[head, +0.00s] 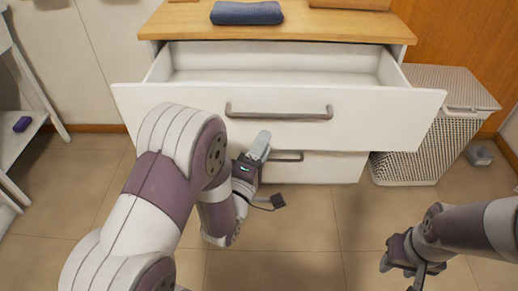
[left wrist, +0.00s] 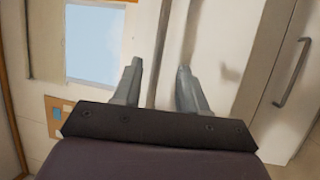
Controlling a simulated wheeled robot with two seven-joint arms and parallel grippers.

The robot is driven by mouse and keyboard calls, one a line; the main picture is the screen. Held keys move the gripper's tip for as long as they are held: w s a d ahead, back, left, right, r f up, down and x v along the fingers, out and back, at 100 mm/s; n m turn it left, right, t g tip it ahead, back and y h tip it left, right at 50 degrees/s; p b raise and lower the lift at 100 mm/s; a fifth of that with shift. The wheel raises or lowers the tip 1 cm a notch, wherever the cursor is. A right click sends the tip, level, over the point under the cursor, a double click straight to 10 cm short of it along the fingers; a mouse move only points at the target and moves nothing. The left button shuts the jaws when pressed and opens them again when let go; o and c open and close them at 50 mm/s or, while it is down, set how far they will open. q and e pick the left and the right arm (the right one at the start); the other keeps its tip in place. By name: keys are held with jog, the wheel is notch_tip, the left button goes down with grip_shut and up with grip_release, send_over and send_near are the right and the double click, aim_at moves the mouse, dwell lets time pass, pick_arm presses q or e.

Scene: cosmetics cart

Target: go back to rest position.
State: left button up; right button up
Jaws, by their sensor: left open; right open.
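My left gripper (head: 262,147) is in front of the white drawer front (head: 190,108), below and to the left of the middle of its grey handle (head: 278,113). In the left wrist view its two grey fingers (left wrist: 158,80) stand apart, with nothing clearly held between them. Part of the left arm hides the left side of the drawer front in the head view. My right gripper (head: 402,268) is low at the right, over the tiled floor, open and apart from the furniture. The upper drawer is pulled out and its visible inside (head: 275,77) is empty.
A wooden top (head: 310,27) carries a folded blue towel (head: 247,13). A lower drawer (head: 325,167) sits under the open one. A white wicker basket (head: 410,155) stands at the right. A white shelf (head: 18,145) with a purple item (head: 22,124) is at the left. Floor between the arms is clear.

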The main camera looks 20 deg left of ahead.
pick_arm(q)
jog(key=v, duration=0.2)
jog(key=shift+s+f, duration=0.1)
jog(key=shift+s, duration=0.2)
